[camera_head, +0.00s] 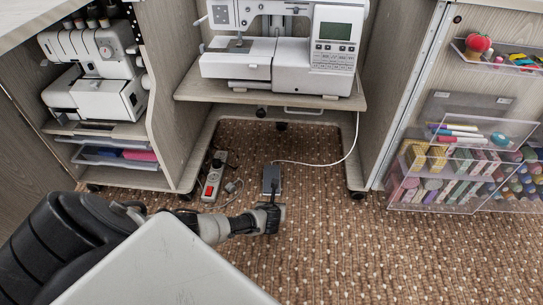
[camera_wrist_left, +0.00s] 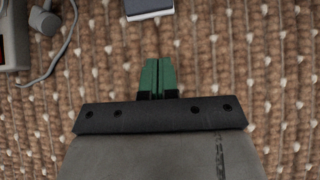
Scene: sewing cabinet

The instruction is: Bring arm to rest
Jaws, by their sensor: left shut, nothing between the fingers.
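My left arm comes in from the lower left of the head view and reaches low over the carpet (camera_head: 330,240). My left gripper (camera_head: 272,199) is beside the near end of the dark foot pedal (camera_head: 271,177). In the left wrist view the green fingertips of the gripper (camera_wrist_left: 157,66) are together with nothing between them. The pedal's near edge (camera_wrist_left: 149,9) shows just ahead of them, with a strip of carpet between in that picture. My right gripper is not in view.
A power strip with a red switch (camera_head: 211,184) and a plug lie left of the pedal. A white cord (camera_head: 318,164) runs to the pedal. The sewing machine (camera_head: 285,55) stands on a shelf above. Clear bins (camera_head: 425,205) hang at right; carpet in front is clear.

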